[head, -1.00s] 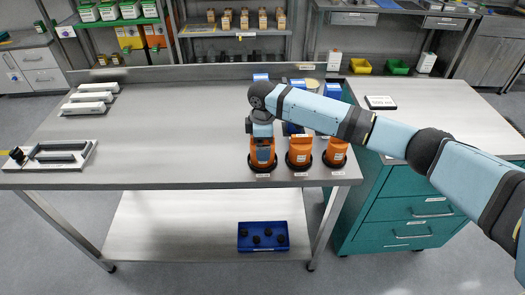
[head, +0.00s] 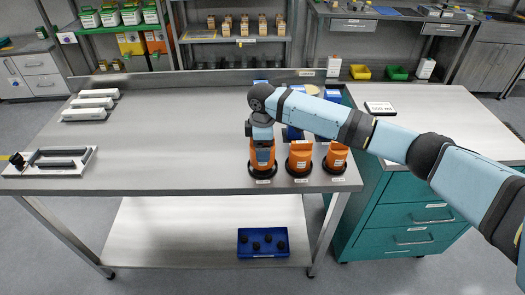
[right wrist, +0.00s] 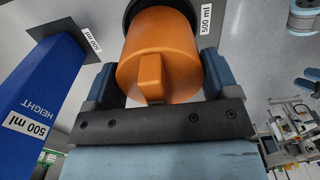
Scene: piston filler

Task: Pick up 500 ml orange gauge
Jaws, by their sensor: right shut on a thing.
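Several gauges stand at the table's front right. The 500 ml orange gauge (head: 262,158) is the leftmost of three orange ones, upright on its round black stand. My right gripper (head: 262,140) reaches down on it from above. In the right wrist view the orange gauge (right wrist: 160,58) fills the space between the two fingers, and my right gripper (right wrist: 155,80) is shut on it. A "500 ml" label (right wrist: 206,19) lies beside the black stand. The gauge still appears to sit at its stand. My left gripper is not in view.
Two more orange gauges (head: 300,158) (head: 336,158) stand close to the right. Blue gauges (head: 292,132) stand behind, partly hidden by my arm; a blue one marked "HEIGHT 500 ml" (right wrist: 42,90) is close to the gripper. The table's left middle (head: 180,130) is clear.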

